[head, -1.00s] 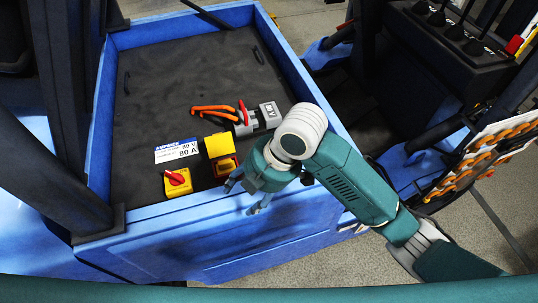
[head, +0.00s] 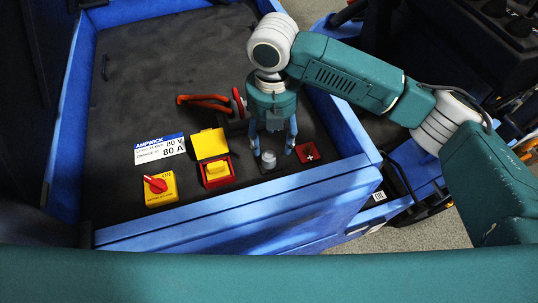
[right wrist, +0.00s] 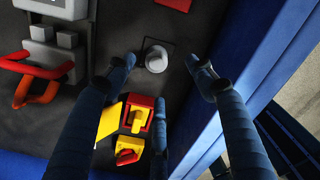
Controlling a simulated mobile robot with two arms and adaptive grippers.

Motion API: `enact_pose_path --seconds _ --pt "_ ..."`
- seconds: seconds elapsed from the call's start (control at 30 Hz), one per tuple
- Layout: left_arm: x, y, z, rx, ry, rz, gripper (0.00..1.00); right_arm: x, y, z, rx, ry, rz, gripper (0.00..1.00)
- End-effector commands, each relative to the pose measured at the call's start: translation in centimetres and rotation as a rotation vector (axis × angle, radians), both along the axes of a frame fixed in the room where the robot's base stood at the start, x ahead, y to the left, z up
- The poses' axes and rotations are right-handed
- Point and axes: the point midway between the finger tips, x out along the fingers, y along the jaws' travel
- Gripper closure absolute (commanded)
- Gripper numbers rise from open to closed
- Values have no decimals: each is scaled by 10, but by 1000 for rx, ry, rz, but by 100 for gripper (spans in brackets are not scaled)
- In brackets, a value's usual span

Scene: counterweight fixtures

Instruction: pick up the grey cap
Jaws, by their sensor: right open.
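The grey cap (head: 268,157) is a small round knob in a dark square on the black panel, near its front right edge. In the right wrist view the cap (right wrist: 156,58) lies between the spread fingers, near the middle top. My right gripper (head: 273,146) points down over the cap, its blue fingers open and apart on either side of it. In the right wrist view my right gripper (right wrist: 160,75) is empty, and I cannot tell whether any finger touches the cap. My left gripper is not in view.
A red plus-marked square (head: 308,153) sits right of the cap. A yellow-lidded red box (head: 212,160) and a red rotary switch (head: 157,187) are to the left. Orange-red cable handles (head: 205,103) lie behind. A blue raised rim (head: 225,208) borders the panel.

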Motion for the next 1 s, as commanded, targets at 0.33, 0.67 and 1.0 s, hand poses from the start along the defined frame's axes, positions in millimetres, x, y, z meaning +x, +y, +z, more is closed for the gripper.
enact_pose_path --seconds 0.33,0.67,1.0 --pt "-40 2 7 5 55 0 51 0 2 -34 0 1 -2 45" --pt "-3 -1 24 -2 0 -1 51 1 7 -77 1 0 -3 45" --pt "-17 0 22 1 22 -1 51 1 7 -80 1 -2 -2 61"
